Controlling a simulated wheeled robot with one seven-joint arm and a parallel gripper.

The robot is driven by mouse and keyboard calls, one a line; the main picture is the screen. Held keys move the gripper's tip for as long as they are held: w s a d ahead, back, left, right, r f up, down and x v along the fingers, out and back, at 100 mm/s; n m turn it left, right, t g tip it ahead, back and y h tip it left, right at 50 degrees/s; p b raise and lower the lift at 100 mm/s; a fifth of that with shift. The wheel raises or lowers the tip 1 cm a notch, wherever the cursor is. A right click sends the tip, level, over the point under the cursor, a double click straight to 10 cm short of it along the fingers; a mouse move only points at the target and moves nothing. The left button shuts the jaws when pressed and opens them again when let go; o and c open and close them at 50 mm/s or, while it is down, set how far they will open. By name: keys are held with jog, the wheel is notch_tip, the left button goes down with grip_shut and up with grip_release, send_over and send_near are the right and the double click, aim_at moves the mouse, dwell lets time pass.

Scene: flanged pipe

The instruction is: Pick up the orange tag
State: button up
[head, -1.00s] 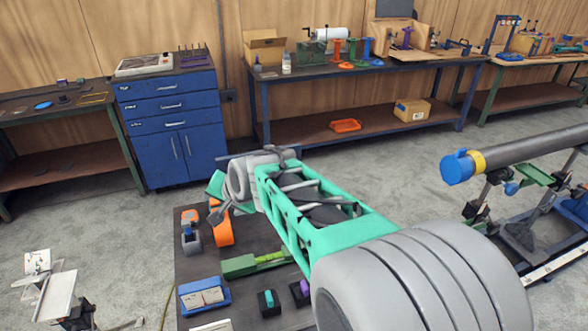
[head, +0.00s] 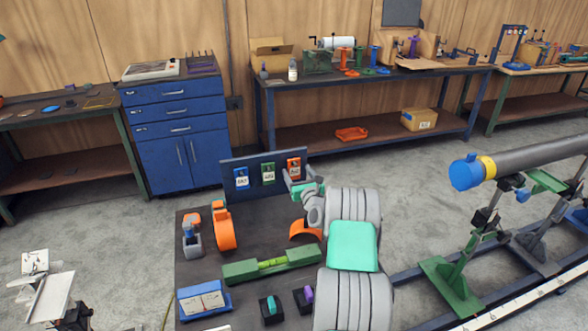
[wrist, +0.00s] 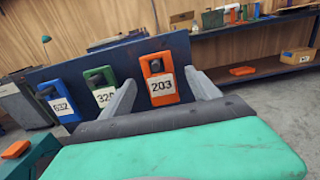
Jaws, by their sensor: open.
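The orange tag (head: 294,166), with a white label, hangs at the right end of a dark blue upright board (head: 223,169) at the table's back edge. In the wrist view, the tag (wrist: 150,66) reads 203 and has a dark peg at its top. My gripper (wrist: 164,88) is open, one finger on each side of the tag's label in the picture. I cannot tell whether the fingers touch it. In the head view my gripper (head: 301,188) is just in front of the tag, partly hidden by my wrist. A green tag (wrist: 99,80) and a blue tag (wrist: 52,91) hang to its left.
The dark table (head: 265,228) holds an orange ring-like piece (head: 223,228), an orange arched piece (head: 305,230), a long green fixture (head: 240,271) and a blue holder (head: 204,299). A large pipe (head: 530,158) on stands is at right. A workbench (head: 365,82) stands behind.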

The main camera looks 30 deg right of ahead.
aim_at(294, 169)
jog(key=x, duration=0.2)
jog(key=shift+w, duration=0.3)
jog(key=shift+c, duration=0.3)
jog(key=c, duration=1.4)
